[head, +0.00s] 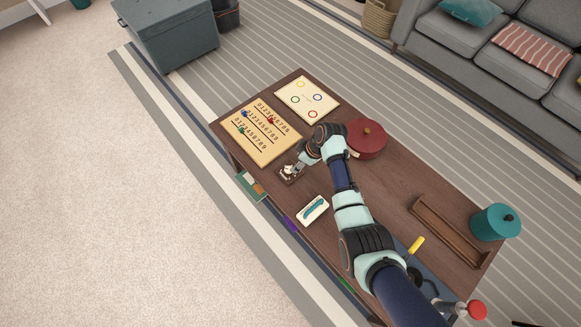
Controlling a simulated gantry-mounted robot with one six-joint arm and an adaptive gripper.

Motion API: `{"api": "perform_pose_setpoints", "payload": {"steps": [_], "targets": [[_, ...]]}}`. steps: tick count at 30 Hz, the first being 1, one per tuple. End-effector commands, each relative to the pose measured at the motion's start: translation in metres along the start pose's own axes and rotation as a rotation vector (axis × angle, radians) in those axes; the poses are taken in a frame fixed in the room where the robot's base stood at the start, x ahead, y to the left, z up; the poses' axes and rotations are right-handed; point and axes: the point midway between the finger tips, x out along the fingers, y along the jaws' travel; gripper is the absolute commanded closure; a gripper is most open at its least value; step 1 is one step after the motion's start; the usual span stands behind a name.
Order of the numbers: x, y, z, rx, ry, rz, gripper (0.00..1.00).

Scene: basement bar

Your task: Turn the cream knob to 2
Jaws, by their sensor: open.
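A small brown base (291,179) stands on the wooden table, left of the table's middle. A whitish, cream-looking part (288,170) on top of it appears to be the knob. My gripper (297,164) is open, right beside and partly over this knob, with its fingers pointing down and left. The fingers hide part of the knob. I cannot tell whether they touch it or stand around it. Any marks around the knob, and where it points, are too small to read.
A yellow number board (272,148) with coloured pieces lies behind and left. A cream board with rings (307,101) and a red lidded pot (368,140) stand behind. A white block with a teal part (313,209) lies in front. A teal canister (495,222) and brown tray (446,232) are right.

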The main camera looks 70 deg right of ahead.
Motion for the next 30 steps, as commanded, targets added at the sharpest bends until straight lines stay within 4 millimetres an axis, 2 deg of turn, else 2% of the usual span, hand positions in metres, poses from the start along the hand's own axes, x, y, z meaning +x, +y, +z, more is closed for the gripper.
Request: {"api": "perform_pose_setpoints", "payload": {"steps": [4,9,13,17,25,30], "targets": [[0.015,-0.001,0.001,-0.001,-0.001,-0.001,0.40],[0.050,-0.001,0.002,-0.001,-0.001,-0.001,0.40],[0.070,-0.001,0.001,-0.001,-0.001,0.000,0.40],[0.079,-0.001,0.000,-0.001,-0.001,0.000,0.40],[0.079,-0.001,-0.001,0.000,-0.001,0.001,0.40],[0.079,-0.001,-0.001,0.000,-0.001,0.001,0.69]]}}
